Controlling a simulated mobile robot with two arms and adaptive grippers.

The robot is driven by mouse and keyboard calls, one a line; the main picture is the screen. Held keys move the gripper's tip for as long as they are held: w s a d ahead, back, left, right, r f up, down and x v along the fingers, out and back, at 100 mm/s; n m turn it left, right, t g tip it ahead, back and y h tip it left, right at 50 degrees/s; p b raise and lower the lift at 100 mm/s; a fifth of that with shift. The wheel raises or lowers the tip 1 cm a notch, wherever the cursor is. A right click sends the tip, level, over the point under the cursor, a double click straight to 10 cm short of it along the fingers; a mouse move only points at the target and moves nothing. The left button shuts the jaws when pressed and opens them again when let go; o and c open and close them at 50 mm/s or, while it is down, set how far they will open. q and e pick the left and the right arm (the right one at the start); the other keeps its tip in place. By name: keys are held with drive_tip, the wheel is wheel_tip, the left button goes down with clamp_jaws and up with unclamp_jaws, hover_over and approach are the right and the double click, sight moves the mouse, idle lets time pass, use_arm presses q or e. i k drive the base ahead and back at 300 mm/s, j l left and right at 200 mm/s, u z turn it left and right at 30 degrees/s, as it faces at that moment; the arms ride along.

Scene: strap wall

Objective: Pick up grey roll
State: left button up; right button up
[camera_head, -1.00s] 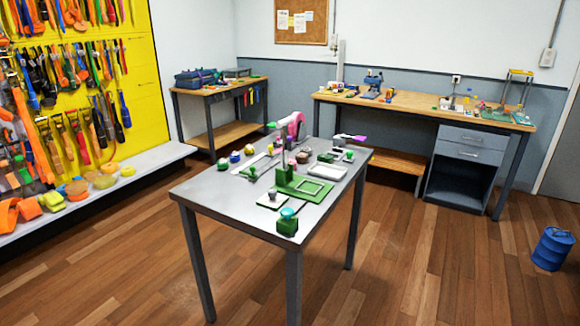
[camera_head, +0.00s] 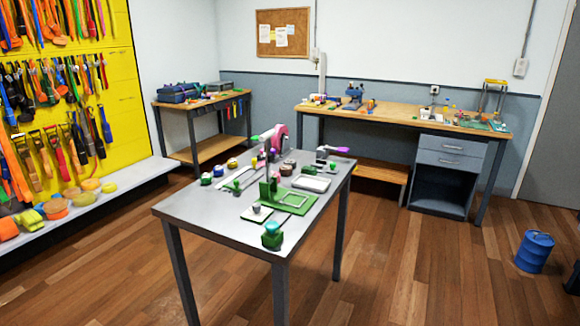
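I cannot single out a grey roll with certainty. Several rolls, orange, yellow and green (camera_head: 55,209), sit on the pale shelf (camera_head: 95,198) under the yellow strap wall at the left. Neither of my grippers shows in the view.
A wooden bench with drawers (camera_head: 445,152) stands along the back wall, and a smaller bench (camera_head: 200,101) at back left. Wooden floor is clear around the table.

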sight(291, 162)
drive_tip(key=i+l+z, duration=0.35)
drive_tip(key=i, duration=0.3)
drive_tip(key=i+l+z, duration=0.35)
drive_tip(key=i, duration=0.3)
drive_tip(key=i+z, duration=0.3)
drive_tip(key=i, duration=0.4)
drive_tip(key=i+l+u, duration=0.1)
drive_tip(key=i+u, duration=0.35)
drive_tip(key=i+l+u, duration=0.3)
drive_tip(key=i+u, duration=0.2)
drive_tip(key=i+l+u, duration=0.45)
